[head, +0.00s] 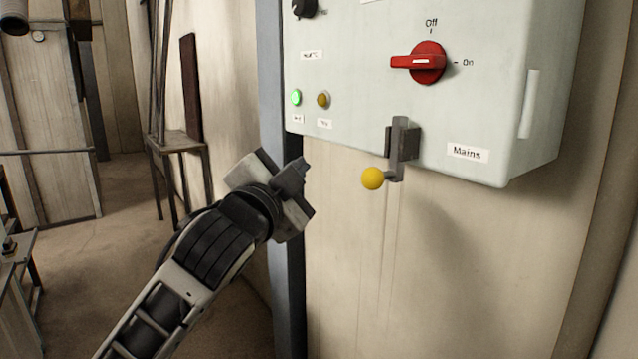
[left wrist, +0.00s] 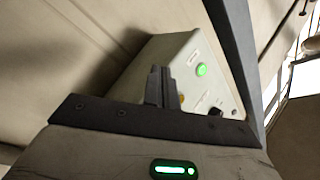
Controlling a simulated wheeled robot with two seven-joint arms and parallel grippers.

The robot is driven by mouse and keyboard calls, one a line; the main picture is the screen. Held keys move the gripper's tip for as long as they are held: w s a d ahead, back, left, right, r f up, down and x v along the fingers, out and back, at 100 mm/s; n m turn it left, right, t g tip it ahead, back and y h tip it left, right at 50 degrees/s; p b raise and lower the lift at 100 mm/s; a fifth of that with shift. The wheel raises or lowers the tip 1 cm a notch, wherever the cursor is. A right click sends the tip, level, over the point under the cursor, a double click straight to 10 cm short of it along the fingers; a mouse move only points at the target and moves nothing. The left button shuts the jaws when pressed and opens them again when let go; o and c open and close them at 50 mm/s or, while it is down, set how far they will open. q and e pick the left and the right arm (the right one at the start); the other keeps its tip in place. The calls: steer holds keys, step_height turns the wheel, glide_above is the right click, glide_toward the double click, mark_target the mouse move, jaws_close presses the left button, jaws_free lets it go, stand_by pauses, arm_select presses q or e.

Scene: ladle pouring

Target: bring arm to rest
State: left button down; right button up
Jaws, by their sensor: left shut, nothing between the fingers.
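My left gripper (head: 304,164) is in the head view, left of the yellow-knobbed lever and just below the lower left corner of the pale control box (head: 350,60). Its fingers are shut with nothing between them, and it appears apart from the box. In the left wrist view the shut fingers (left wrist: 158,85) show in front of the box (left wrist: 170,55), with a lit green lamp (left wrist: 202,70) beyond. My right gripper is not in view.
A lever with a yellow knob (head: 372,178) hangs at the box's underside. A red rotary switch (head: 427,62) is on its face. A blue-grey post (head: 272,80) stands beside the box. A wooden stand (head: 178,140) is at the left, with open floor (head: 110,210) around it.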

arm_select(q)
steer(key=s+a+f+n+g+y, duration=0.1)
steer(key=s+a+f+n, duration=0.15)
steer(key=f, duration=0.85)
steer(key=s+a+f+n+g, duration=0.1)
steer(key=s+f+n+g, duration=0.15)
steer(key=f, duration=0.75)
steer(key=s+a+f+n+g+y, duration=0.15)
steer(key=s+f, duration=0.25)
steer(key=f, duration=0.7)
steer(key=s+a+f+n+g+y, duration=0.1)
steer(key=s+a+f+n, duration=0.1)
steer(key=s+f, duration=0.6)
steer(key=s+a+f+n+g, duration=0.2)
steer(key=s+a+f, duration=0.3)
steer(key=s+f, duration=0.3)
steer(key=s+n, duration=0.1)
steer(key=s, duration=0.2)
steer(key=shift+f+y, duration=0.3)
steer(key=shift+y, duration=0.05)
